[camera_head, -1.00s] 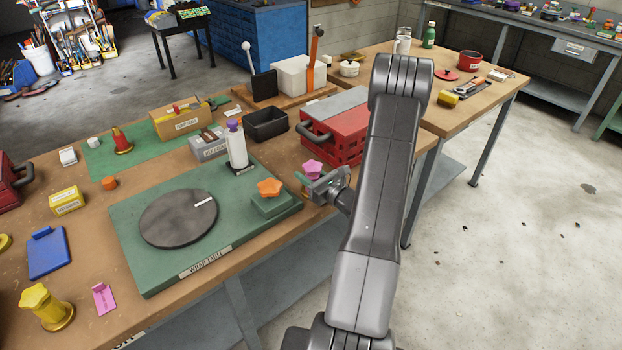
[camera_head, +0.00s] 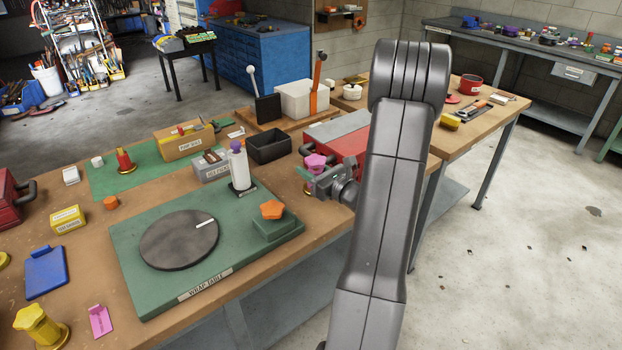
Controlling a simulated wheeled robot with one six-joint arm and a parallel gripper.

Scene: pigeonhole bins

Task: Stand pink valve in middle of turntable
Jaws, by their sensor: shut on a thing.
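The pink valve (camera_head: 315,161) shows its pink knob at the tip of my gripper (camera_head: 318,178), to the right of the turntable board. My gripper is shut on the valve, and the fingers hide much of its lower part. The turntable (camera_head: 180,239) is a dark round disc with a white mark near its right edge. It lies on a green board (camera_head: 140,295) labelled "WRAP TABLE". The middle of the disc is bare.
An orange star-shaped knob (camera_head: 272,209) on a green block stands at the board's right. A white bottle with a purple cap (camera_head: 238,165) stands at its back edge. A black bin (camera_head: 268,146) and a red toolbox (camera_head: 345,140) stand behind my gripper.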

